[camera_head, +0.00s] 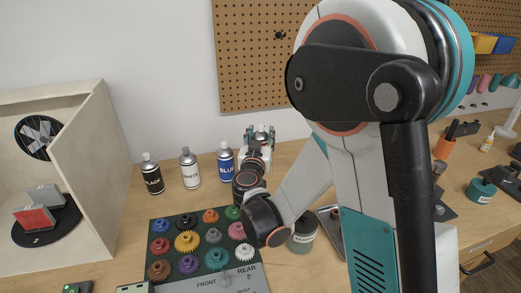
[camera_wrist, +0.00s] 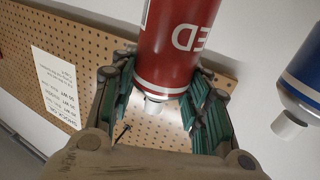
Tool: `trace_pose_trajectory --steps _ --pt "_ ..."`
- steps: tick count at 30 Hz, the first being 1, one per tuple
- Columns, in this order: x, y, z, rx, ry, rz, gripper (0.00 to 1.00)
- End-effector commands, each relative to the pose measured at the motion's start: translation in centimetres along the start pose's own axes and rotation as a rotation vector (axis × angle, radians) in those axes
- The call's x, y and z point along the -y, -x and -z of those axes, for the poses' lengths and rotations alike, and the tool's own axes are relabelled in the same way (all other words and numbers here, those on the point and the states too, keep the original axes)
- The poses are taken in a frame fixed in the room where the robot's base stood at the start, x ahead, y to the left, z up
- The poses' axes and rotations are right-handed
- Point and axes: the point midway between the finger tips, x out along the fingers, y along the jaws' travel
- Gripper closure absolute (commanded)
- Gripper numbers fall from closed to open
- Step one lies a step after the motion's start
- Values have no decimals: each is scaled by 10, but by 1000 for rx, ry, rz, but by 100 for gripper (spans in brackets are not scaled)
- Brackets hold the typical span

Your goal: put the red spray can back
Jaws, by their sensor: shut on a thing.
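The red spray can (camera_wrist: 178,45) fills the upper middle of the wrist view, its white lettering upside down and its nozzle end toward the picture's bottom. My gripper (camera_wrist: 165,90) has its green-padded fingers on both sides of the can and is shut on it. In the head view my gripper (camera_head: 259,138) is at the back of the bench, just right of the blue can (camera_head: 226,162). There the gripper and wrist hide most of the red can. I cannot tell whether its base touches the bench.
A white can (camera_head: 189,170) and a black can (camera_head: 152,175) stand left of the blue one, which also shows in the wrist view (camera_wrist: 309,72). A gear board (camera_head: 200,222) lies in front. An open white box (camera_head: 95,170) stands left. A pegboard (camera_head: 255,60) hangs behind.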

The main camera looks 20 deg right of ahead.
Motion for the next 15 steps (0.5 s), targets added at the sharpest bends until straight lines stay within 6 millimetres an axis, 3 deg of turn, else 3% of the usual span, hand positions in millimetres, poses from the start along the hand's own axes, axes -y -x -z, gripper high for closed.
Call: trace_pose_trajectory --steps 6,15 --pt "0 0 -34 0 0 0 100" --pt "0 0 -36 0 0 0 100"
